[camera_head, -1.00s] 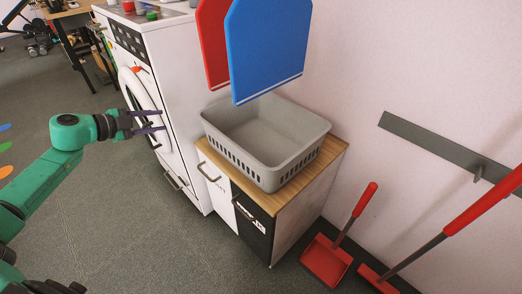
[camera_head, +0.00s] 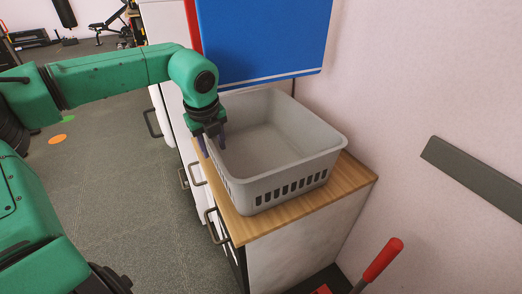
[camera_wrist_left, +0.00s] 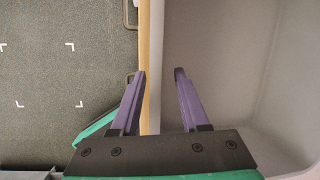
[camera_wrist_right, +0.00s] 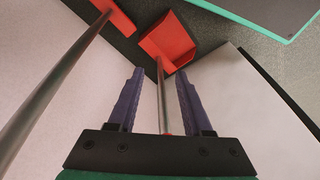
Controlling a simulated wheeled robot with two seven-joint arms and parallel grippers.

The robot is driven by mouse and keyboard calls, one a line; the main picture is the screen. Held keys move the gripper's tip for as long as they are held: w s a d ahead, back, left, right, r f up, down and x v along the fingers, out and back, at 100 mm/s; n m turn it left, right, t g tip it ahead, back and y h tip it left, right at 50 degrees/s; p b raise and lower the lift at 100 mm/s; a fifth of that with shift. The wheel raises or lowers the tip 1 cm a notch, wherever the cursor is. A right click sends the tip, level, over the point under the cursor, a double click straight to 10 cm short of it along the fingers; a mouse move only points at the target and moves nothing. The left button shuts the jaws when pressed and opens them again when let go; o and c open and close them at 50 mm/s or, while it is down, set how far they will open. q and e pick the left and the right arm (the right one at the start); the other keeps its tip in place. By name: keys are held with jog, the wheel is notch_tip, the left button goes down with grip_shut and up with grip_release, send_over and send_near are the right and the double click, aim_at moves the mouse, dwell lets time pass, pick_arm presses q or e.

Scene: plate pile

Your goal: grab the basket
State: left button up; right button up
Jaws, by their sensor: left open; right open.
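A grey plastic basket (camera_head: 270,140) with slotted sides sits upright and empty on the wooden top (camera_head: 310,196) of a small cabinet. My left gripper (camera_head: 213,146) points down at the basket's left rim in the head view. In the left wrist view its open purple fingers (camera_wrist_left: 160,72) straddle the basket wall (camera_wrist_left: 157,60), one finger outside and one over the inside. I cannot tell whether a finger touches the wall. My right gripper (camera_wrist_right: 157,72) is open in the right wrist view, with nothing clearly held between its fingers. It is not in the head view.
A blue board (camera_head: 262,40) hangs on the wall above the basket's back. A red-handled tool (camera_head: 383,258) stands right of the cabinet; a red dustpan (camera_wrist_right: 167,42) shows in the right wrist view. A dark wall rail (camera_head: 475,175) is at the right. The floor at left is open.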

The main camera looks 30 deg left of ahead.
aim_at(215, 158)
pick_arm(q)
jog(key=x, duration=0.3)
jog(key=shift+a+f+b, duration=0.15)
jog(key=shift+f+b, duration=0.15)
jog(key=shift+w+a+f, duration=0.1)
jog(key=shift+w+f, duration=0.05)
jog(key=shift+f, duration=0.15)
grip_shut()
pick_arm(e)
jog(key=shift+w+a+f+t+y, duration=0.3)
jog(key=shift+w+a+f+t, duration=0.2)
jog(key=shift+w+a+f, duration=0.4)
pick_arm(q)
jog(key=shift+r, duration=0.1)
pick_arm(e)
jog(key=shift+s+a, duration=0.1)
